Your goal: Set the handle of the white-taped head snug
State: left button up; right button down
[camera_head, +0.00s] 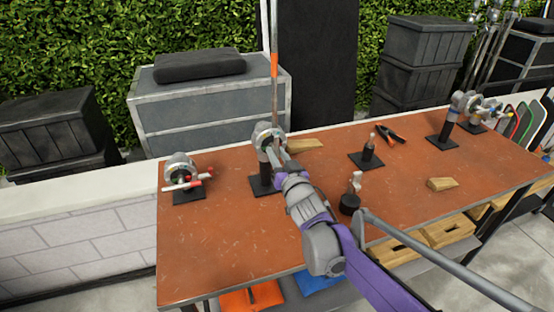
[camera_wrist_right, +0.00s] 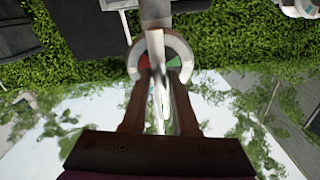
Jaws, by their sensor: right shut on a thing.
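A round grip head (camera_head: 266,134) stands on a black post and base plate near the back of the orange-brown table, left of the middle. In the right wrist view its ring (camera_wrist_right: 178,44) looks white, with red and green inside. My right gripper (camera_head: 279,160) reaches it from the front. In the right wrist view the gripper's two fingers (camera_wrist_right: 161,90) are closed on a pale metal handle (camera_wrist_right: 158,82) that points from the head towards the palm. The handle's far end is partly hidden by the fingers. My left gripper is not in view.
Another head (camera_head: 180,168) with red-tipped handles stands at the left. More heads (camera_head: 459,104) stand at the far right. Wooden wedges (camera_head: 441,184), pliers (camera_head: 390,133) and small black stands (camera_head: 366,157) lie around. A pole (camera_head: 274,80) rises behind the held head. The table's front left (camera_head: 215,245) is clear.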

jog(key=shift+m, duration=0.3)
jog(key=c, duration=0.7)
grip_release()
jog(key=v, duration=1)
jog(key=shift+s+d+b, duration=0.1)
jog(key=shift+s+b, duration=0.3)
jog(key=s+d+f+m+g+h+p, duration=0.2)
jog(key=s+d+f+g+h+p, duration=0.35)
jog(key=s+d, duration=0.7)
jog(key=s+f+g, duration=0.2)
jog(key=s+f, duration=0.1)
jog(key=s, duration=0.2)
jog(key=s+f+n+g, duration=0.1)
jog(key=s+f+g, duration=0.1)
jog(key=s+f, duration=0.1)
jog(key=s+d+f+g+p, duration=0.1)
jog(key=s+f+g, duration=0.1)
jog(key=s, duration=0.4)
jog(key=shift+s+f, duration=0.35)
jog(key=shift+f, duration=0.15)
